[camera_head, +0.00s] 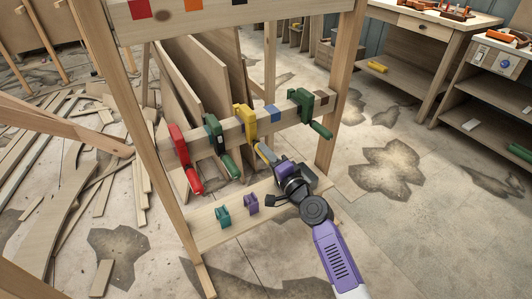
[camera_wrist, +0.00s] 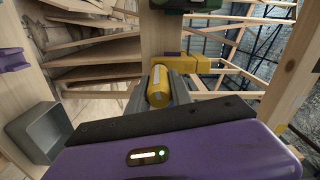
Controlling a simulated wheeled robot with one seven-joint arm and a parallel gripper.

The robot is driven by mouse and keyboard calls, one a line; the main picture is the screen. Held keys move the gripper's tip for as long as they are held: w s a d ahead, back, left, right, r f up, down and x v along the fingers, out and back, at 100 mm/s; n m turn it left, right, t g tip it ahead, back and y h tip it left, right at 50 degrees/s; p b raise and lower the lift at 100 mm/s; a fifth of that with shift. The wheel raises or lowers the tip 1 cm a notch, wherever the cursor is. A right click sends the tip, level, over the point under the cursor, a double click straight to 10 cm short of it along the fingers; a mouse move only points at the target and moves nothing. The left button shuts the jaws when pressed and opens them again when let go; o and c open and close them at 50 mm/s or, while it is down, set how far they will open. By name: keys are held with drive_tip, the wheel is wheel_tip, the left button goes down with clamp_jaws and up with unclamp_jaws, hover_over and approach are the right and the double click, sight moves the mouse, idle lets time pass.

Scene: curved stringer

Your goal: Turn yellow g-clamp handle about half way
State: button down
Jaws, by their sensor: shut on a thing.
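The yellow g-clamp (camera_head: 246,122) is fixed on the wooden cross rail, between a teal clamp and a blue block. Its handle (camera_head: 266,152) points down and toward my arm. My gripper (camera_head: 275,163) is at the handle's lower end. In the wrist view the yellow handle (camera_wrist: 159,90) lies between my two dark fingers (camera_wrist: 160,98), which are shut on it. A pale stripe runs along the top of the handle. The yellow frame of the clamp (camera_wrist: 200,66) shows beyond the handle. The screw end of the clamp is mostly hidden.
On the same rail are a red clamp (camera_head: 180,146), a teal clamp (camera_head: 214,134) and a dark green clamp (camera_head: 301,104). Small teal (camera_head: 222,215) and purple (camera_head: 251,203) clamps stand on the lower board (camera_head: 205,230). Workbenches (camera_head: 425,30) stand at the back right; the floor on the right is mostly open.

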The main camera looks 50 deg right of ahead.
drive_tip(key=shift+m, duration=1.1)
drive_tip(key=c, duration=1.1)
unclamp_jaws()
drive_tip(key=shift+c, duration=0.2)
drive_tip(key=shift+f, duration=0.1)
drive_tip(key=v, duration=0.7)
drive_tip(key=shift+s, duration=0.4)
drive_tip(key=shift+a, duration=0.1)
